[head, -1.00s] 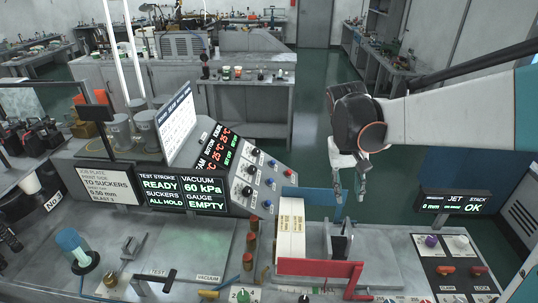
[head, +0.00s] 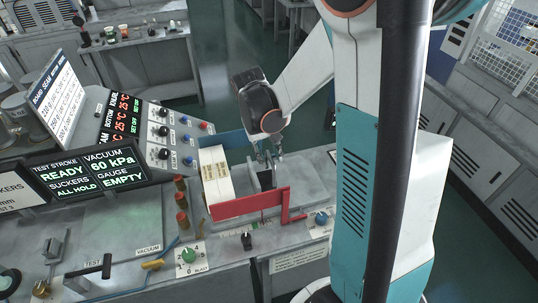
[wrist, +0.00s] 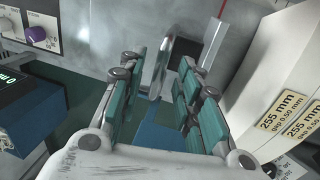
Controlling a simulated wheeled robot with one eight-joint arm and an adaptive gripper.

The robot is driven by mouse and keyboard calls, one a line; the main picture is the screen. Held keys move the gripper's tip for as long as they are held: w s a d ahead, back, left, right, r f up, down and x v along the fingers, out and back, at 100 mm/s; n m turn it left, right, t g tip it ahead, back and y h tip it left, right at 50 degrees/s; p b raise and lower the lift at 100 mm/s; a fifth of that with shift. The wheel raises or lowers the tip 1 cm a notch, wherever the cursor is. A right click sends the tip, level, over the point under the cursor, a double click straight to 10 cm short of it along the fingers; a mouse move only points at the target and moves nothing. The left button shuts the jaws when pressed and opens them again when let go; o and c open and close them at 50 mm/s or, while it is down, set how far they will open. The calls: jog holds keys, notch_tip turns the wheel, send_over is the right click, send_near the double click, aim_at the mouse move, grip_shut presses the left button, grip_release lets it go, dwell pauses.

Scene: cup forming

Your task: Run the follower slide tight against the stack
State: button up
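The stack (head: 216,176) is a cream block with printed labels, at the left of the feed bed in the head view. It also shows at the right in the wrist view (wrist: 262,82).
A red bracket (head: 249,204) runs along the bed's near side and a blue rail (head: 236,139) along its far side. Control knobs stand in front, including a green knob (head: 189,255). The display (head: 88,174) reads READY, 60 kPa and EMPTY. My arm covers the right side.

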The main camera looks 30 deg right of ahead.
jog(key=shift+f, duration=0.25)
grip_shut()
